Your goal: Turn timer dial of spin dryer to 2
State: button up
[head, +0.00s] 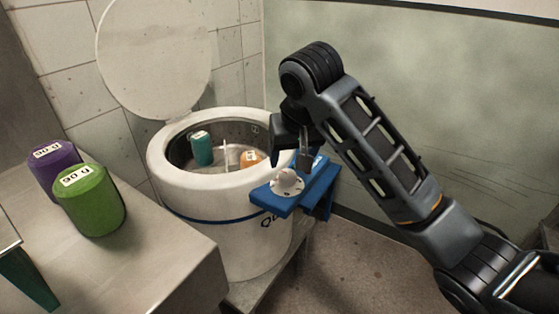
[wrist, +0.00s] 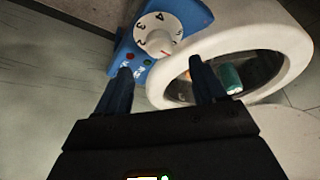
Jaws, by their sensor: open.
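The spin dryer (head: 230,240) is a white drum with a blue band, its round lid (head: 155,55) raised against the tiled wall. On its right side is a blue control panel (head: 315,190) with a white timer dial (head: 287,183). In the wrist view the dial (wrist: 157,33) shows printed numbers, with 4, 3 and 2 readable; its pointer setting is unclear. My gripper (head: 305,155) is above the panel, just behind the dial and apart from it. In the wrist view my gripper (wrist: 165,82) has its two fingers spread, with nothing between them.
A teal roll (head: 202,148) and an orange one (head: 251,158) are inside the open drum. A purple labelled cylinder (head: 54,168) and a green one (head: 88,200) stand on the counter (head: 150,250) at left. The wall (head: 420,90) rises behind my arm.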

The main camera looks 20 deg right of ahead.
aim_at(287, 174)
jog(key=shift+x, duration=3.9)
jog(key=shift+w, duration=0.1)
jog(key=shift+c, duration=0.3)
jog(key=c, duration=1)
jog(key=shift+o, duration=0.2)
jog(key=shift+r, duration=0.1)
jog(key=shift+r+p, duration=0.1)
jog(key=shift+p, duration=0.35)
